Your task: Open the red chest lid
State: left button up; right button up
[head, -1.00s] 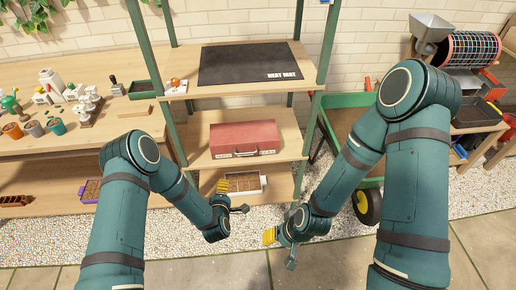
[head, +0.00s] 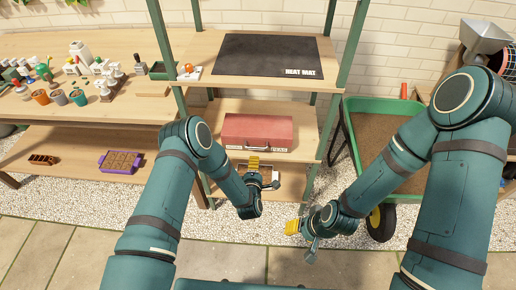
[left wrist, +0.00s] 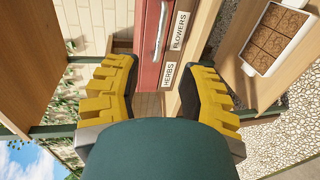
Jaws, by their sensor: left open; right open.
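The red chest (head: 257,132) sits shut on the middle shelf, with a handle and white labels on its front. In the left wrist view the chest (left wrist: 150,35) shows turned sideways, with its handle and labels reading "HERBS" and "FLOWERS" ahead of the fingers. My left gripper (head: 260,170) is in front of and below the chest, apart from it. In the left wrist view its yellow fingers (left wrist: 160,90) are spread with nothing between them. My right gripper (head: 300,238) is low, right of the left one, over the gravel, and looks empty.
The shelf unit has a black heat mat (head: 268,56) on top and a white tray (left wrist: 277,36) on the lower shelf. A green cart (head: 352,130) stands right. A bench with pots (head: 78,97) and a purple tray (head: 122,161) is left.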

aim_at(257, 148)
pick_arm(q)
jog(key=b+x, duration=0.2)
jog(key=x, duration=0.9)
jog(key=shift+w, duration=0.1)
grip_shut()
